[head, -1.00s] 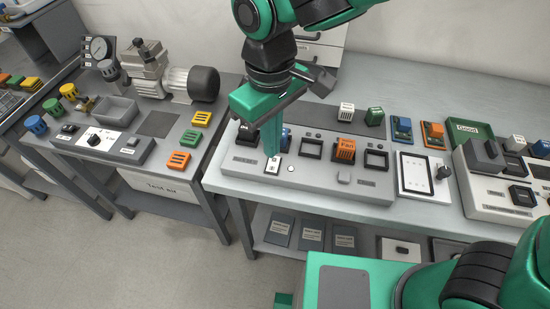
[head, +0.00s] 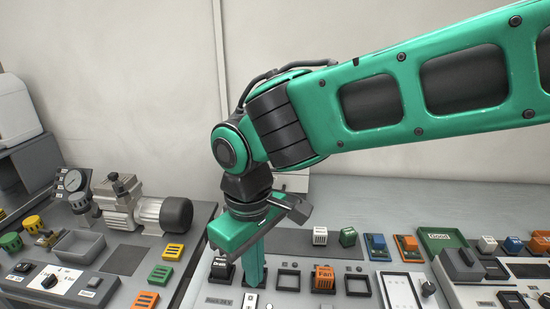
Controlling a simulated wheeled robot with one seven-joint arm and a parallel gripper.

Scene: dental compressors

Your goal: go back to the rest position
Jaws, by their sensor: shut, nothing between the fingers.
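My gripper (head: 254,276) is in the head view, pointing down over the grey panel with square sockets (head: 266,296) on the middle bench. Its green fingers are together with nothing seen between them. A black block labelled "Drain" (head: 222,270) sits just left of the fingers. An orange block labelled "Fan" (head: 323,279) sits in a socket to the right. Whether the fingertips touch the panel cannot be told. My green arm reaches in from the upper right.
A compressor motor (head: 150,211) and yellow and green blocks (head: 160,275) stand on the left bench. White (head: 320,236) and green (head: 348,237) blocks, a green tray labelled "Good" (head: 440,238) and a tester box (head: 460,270) stand to the right. Open air lies above the benches, before the wall.

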